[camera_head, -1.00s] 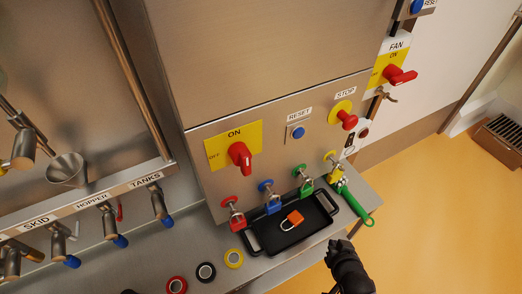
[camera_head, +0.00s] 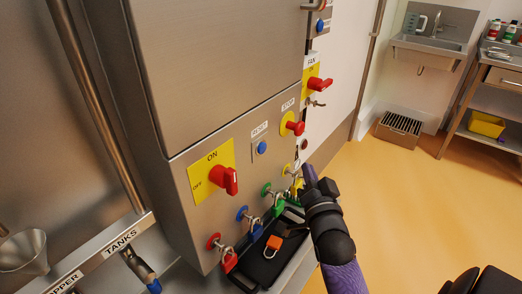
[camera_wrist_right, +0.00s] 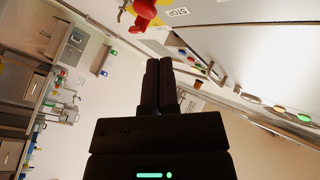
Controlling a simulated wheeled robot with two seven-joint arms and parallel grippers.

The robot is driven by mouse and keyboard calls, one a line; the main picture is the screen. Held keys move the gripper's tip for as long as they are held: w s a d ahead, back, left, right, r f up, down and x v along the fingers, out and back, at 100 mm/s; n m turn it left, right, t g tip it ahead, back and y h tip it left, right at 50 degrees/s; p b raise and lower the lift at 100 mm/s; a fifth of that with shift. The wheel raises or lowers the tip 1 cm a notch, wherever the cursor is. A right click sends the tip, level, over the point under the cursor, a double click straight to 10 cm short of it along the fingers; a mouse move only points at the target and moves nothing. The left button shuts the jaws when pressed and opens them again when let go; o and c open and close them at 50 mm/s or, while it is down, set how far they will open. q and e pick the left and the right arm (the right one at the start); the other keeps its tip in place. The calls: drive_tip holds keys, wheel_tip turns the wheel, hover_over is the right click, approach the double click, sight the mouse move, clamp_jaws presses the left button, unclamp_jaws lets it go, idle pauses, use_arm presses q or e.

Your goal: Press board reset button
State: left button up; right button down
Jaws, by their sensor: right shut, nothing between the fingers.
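The board's reset button (camera_head: 262,148) is a small blue round button on a pale square, under a RESET label on the steel panel in the head view. A second blue button (camera_head: 320,26) is higher up at the right. My right gripper (camera_head: 310,174) is shut and empty. It is in front of the panel, below the red stop button (camera_head: 295,127) and right of and below the blue board button, apart from it. The right wrist view shows its closed fingers (camera_wrist_right: 158,82) pointing towards the panel area. My left gripper is not in view.
A red rotary switch (camera_head: 224,179) is left of the button. Below hang red (camera_head: 229,262), blue (camera_head: 256,232) and green (camera_head: 279,209) padlocks. An orange padlock (camera_head: 273,243) lies in the black tray. The red FAN switch (camera_head: 319,84) juts out at the right.

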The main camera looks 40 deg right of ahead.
sight(262, 148)
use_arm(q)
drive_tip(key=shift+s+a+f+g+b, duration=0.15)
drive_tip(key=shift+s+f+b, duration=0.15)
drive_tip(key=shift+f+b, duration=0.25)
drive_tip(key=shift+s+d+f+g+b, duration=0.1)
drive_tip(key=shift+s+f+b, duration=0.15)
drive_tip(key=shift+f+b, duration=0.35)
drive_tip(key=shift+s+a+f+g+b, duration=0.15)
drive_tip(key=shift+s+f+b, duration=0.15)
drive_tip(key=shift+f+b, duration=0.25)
use_arm(e)
drive_tip(key=w+a, duration=0.2)
drive_tip(key=w, duration=0.6)
drive_tip(key=shift+w+a, duration=0.2)
drive_tip(key=shift+a, duration=0.05)
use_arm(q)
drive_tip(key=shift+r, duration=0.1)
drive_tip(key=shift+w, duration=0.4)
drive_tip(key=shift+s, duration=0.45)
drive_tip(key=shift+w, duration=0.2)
